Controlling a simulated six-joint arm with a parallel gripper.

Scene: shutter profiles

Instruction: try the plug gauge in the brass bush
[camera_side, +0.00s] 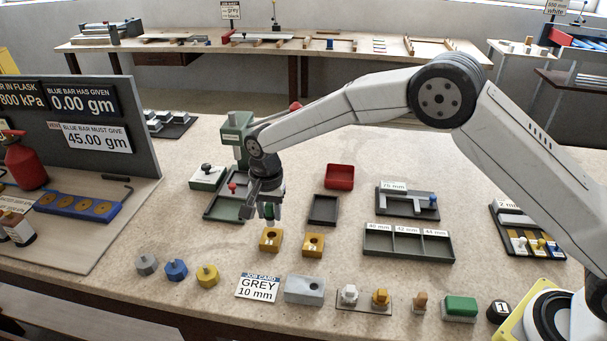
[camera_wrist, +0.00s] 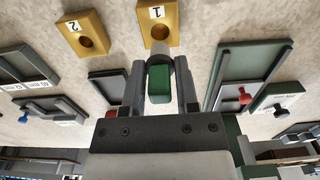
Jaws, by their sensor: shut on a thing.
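My gripper (camera_side: 268,208) is shut on the green handle of the plug gauge (camera_wrist: 158,80), which hangs pointing down; the gauge also shows between the fingers in the side view (camera_side: 270,213). Its grey end is over the near part of the brass bush block marked 1 (camera_wrist: 158,14), the left block in the side view (camera_side: 270,240). The block's dark hole shows just beyond the gauge end in the wrist view. I cannot tell whether the end touches the block. A second brass block, marked 2 (camera_wrist: 82,32), stands beside it (camera_side: 313,245).
A job card (camera_side: 257,287) reads GREY 10 mm. A dark empty tray (camera_side: 323,210), a red tray (camera_side: 339,177) and a three-part tray (camera_side: 408,244) lie to the right.

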